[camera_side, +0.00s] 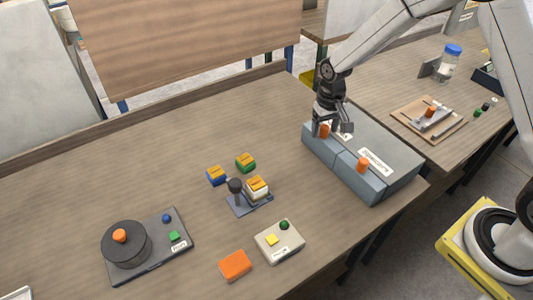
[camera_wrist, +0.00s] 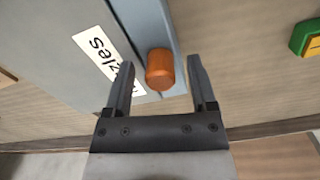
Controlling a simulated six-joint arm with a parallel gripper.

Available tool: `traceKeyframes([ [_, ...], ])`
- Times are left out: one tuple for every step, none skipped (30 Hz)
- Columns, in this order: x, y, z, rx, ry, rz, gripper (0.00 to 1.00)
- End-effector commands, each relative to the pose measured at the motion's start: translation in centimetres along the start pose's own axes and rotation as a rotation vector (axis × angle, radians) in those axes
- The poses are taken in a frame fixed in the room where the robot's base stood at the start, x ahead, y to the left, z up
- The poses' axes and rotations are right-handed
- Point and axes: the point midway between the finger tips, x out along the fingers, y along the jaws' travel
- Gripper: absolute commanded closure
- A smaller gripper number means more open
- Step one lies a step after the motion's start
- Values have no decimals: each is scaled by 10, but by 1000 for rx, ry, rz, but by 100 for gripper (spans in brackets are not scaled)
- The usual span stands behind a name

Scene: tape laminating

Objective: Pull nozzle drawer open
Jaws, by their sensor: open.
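The nozzle drawer is the left front drawer (camera_side: 319,146) of a grey-blue box on the table. Its front looks flush with the drawer beside it. Its orange knob (camera_side: 324,131) sticks out near the top, partly beside my gripper. In the wrist view the knob (camera_wrist: 160,69) lies between my fingers, with a gap on both sides.
The right drawer (camera_side: 353,180) has its own orange knob (camera_side: 363,165) and label. In front of the box stand coloured blocks (camera_side: 245,162), a small stand (camera_side: 237,199), a button panel (camera_side: 280,242) and a turntable (camera_side: 127,245).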

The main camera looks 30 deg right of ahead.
Motion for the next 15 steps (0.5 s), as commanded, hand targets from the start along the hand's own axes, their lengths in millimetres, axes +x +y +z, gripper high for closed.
traceKeyframes([
  [0, 0, 0, 0, 0, 0, 27],
  [0, 0, 0, 0, 0, 0, 34],
  [0, 0, 0, 0, 0, 0, 46],
  [0, 0, 0, 0, 0, 0, 56],
  [0, 0, 0, 0, 0, 0, 65],
  [0, 0, 0, 0, 0, 0, 78],
  [0, 0, 0, 0, 0, 0, 88],
  [0, 0, 0, 0, 0, 0, 97],
  [0, 0, 0, 0, 0, 0, 100],
  [0, 0, 0, 0, 0, 0, 100],
  [0, 0, 0, 0, 0, 0, 100],
  [0, 0, 0, 0, 0, 0, 100],
  [0, 0, 0, 0, 0, 0, 100],
  [0, 0, 0, 0, 0, 0, 100],
  [-1, 0, 0, 0, 0, 0, 100],
])
